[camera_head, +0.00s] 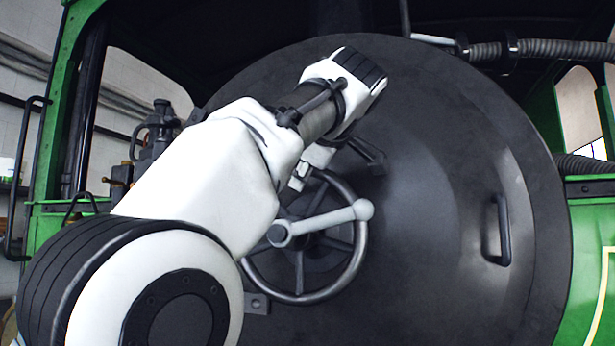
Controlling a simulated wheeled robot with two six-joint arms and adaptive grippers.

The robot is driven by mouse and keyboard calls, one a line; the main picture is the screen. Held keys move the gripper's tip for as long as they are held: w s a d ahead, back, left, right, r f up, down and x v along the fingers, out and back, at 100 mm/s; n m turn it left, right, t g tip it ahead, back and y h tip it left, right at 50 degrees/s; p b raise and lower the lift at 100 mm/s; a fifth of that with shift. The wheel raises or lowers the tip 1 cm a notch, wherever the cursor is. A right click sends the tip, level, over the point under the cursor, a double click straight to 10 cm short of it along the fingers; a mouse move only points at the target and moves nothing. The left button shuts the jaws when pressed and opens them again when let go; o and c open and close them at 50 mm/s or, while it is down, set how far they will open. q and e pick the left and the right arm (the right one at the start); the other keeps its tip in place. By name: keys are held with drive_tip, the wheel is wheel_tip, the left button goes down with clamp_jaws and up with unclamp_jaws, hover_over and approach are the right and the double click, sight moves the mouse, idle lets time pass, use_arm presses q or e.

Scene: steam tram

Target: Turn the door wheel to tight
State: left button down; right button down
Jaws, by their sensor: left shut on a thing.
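The door wheel (361,262) is a grey spoked ring at the middle of the dark round smokebox door (430,230). A light grey bar handle (320,222) with rounded ends lies across it, sloping up to the right. My left arm comes in from the left and covers the wheel's upper left. My left gripper (303,178) is at the top of the wheel, partly hidden behind my wrist. It is shut on the wheel's rim, though the fingertips show only in part.
A dark vertical grab handle (503,230) stands out from the door at the right. A small bracket (257,303) sits below left of the wheel. Green bodywork (592,240) flanks the door, and a ribbed hose (550,48) runs along the upper right.

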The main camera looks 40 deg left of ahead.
use_arm(q)
drive_tip(key=shift+s+d+r, duration=0.1)
drive_tip(key=shift+d+r, duration=0.05)
drive_tip(key=shift+r, duration=0.15)
drive_tip(key=shift+y, duration=0.3)
drive_tip(key=c, duration=1)
unclamp_jaws()
drive_tip(key=shift+o, duration=0.2)
drive_tip(key=shift+s, duration=0.55)
drive_tip(key=shift+d+r, duration=0.1)
drive_tip(key=shift+d, duration=0.1)
drive_tip(key=v, duration=1.1)
drive_tip(key=shift+s+r, duration=0.25)
drive_tip(key=shift+s, duration=0.1)
